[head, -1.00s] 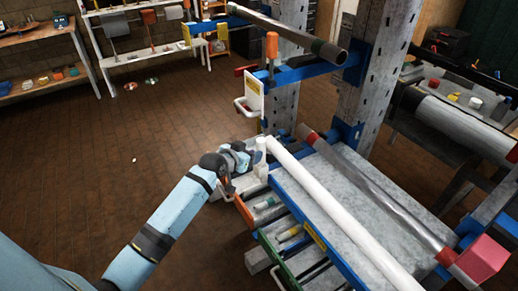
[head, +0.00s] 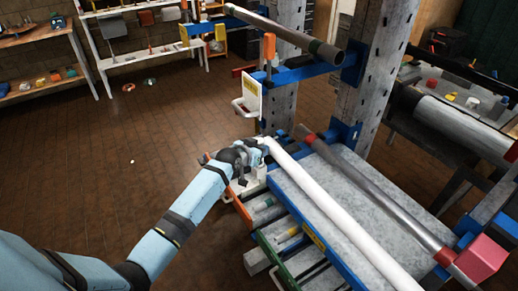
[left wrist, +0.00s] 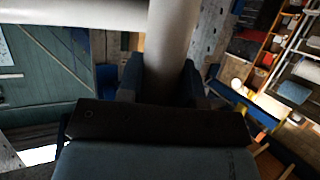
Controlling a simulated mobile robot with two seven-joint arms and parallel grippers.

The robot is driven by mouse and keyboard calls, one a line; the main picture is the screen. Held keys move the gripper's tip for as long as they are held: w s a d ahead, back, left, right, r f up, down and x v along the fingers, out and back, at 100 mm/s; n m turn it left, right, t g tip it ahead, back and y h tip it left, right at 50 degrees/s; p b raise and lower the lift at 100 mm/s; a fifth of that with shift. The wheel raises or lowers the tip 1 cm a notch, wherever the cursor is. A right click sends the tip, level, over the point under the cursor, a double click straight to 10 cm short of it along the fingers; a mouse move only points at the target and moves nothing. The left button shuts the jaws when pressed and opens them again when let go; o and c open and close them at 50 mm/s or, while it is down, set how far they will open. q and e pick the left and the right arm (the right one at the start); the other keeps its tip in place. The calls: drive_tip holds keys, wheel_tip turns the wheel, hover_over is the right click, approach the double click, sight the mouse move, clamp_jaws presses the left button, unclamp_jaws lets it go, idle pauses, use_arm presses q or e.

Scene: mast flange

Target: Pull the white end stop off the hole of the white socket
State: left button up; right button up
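In the left wrist view, a pale cylinder (left wrist: 172,45), which looks like the end stop, stands between the two dark blue fingers. My left gripper (head: 258,150) is at the end stop, one finger on each side; I cannot tell whether they press on it. The white socket (head: 250,181) is a pale block below, partly hidden by my gripper. My right gripper is not in view.
The long white pipe (head: 335,208) runs along the grey bench top (head: 318,187). A white-handled bracket (head: 251,94) with an orange-handled tool (head: 269,48) stands above and behind. Open drawers (head: 290,240) lie in front. The brown floor (head: 110,180) to the left is mostly clear.

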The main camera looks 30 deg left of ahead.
use_arm(q)
drive_tip(key=shift+c, duration=1.3)
drive_tip(key=shift+r+p, duration=2.7)
drive_tip(key=shift+r, duration=0.15)
drive_tip(key=shift+r+p, duration=0.7)
drive_tip(key=shift+d, duration=0.1)
